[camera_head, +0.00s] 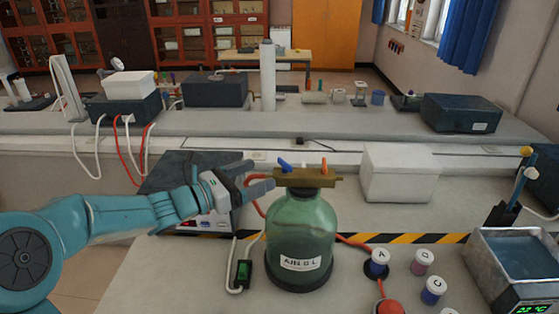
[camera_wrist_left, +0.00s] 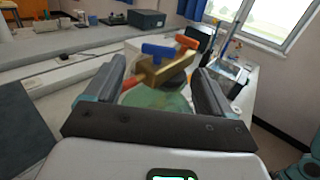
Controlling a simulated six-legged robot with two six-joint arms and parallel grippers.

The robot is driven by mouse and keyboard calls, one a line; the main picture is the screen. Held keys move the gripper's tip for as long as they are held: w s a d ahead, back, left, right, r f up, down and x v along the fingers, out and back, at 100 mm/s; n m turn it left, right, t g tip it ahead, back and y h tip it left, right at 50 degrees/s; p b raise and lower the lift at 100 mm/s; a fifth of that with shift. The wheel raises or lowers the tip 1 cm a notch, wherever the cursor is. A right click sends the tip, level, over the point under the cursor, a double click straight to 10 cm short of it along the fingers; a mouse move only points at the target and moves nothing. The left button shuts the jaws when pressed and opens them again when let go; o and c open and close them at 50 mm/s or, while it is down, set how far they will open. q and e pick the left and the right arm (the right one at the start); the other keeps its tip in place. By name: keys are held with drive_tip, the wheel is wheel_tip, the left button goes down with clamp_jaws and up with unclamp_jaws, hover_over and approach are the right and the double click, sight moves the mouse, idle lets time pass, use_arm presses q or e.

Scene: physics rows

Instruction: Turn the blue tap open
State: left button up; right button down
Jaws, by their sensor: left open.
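A green glass bottle (camera_head: 300,232) with a label stands on the bench in the head view. A brass valve block (camera_head: 308,179) sits on its neck. The blue tap (camera_head: 285,165) is on the block's left and an orange tap (camera_head: 324,166) on its right. In the wrist view the blue tap (camera_wrist_left: 158,51) lies roughly across the picture, above and between my fingers. My left gripper (camera_head: 262,174) is open and empty, close to the left end of the brass block. Whether a finger touches the block is unclear. My right gripper is not in view.
A red hose joins the bottle area. A water bath (camera_head: 523,255) stands at far right, a white box (camera_head: 400,174) behind. A dark instrument box (camera_head: 180,172) is behind my left gripper.

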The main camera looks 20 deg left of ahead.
sight(283, 164)
use_arm(q)
drive_tip(key=p+x, duration=0.1)
drive_tip(key=x, duration=0.6)
drive_tip(key=shift+w+d+p, duration=0.1)
drive_tip(key=shift+w+p, duration=0.05)
drive_tip(key=shift+p, duration=0.2)
